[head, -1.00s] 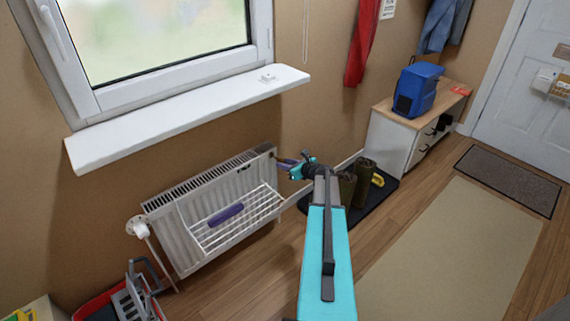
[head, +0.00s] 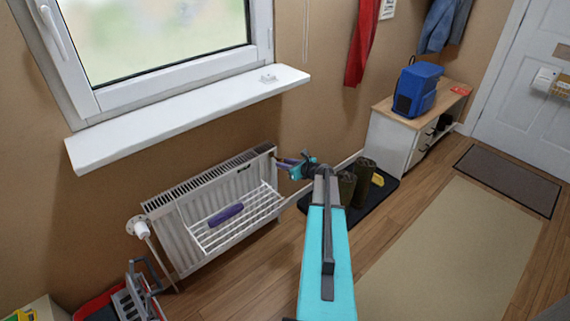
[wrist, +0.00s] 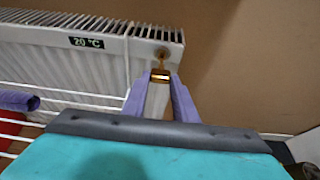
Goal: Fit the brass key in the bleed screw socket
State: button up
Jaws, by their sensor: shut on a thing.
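My gripper (wrist: 160,82) is at the top right end of the white radiator (wrist: 88,65), and it also shows in the head view (head: 287,162). Its purple fingers are shut on the small brass key (wrist: 160,71). The key points at a round fitting on the radiator's upper right corner, the bleed screw socket (wrist: 162,53). In the head view the key is too small to make out clearly.
A white wire rack (head: 250,217) hangs on the radiator front with a purple roll (head: 226,214) on it. The windowsill (head: 190,115) juts out above. Boots (head: 362,180) stand on a dark mat to the right. A red crate (head: 92,303) is at lower left.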

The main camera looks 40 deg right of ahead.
jog(key=shift+w, duration=0.95)
dwell(0.6)
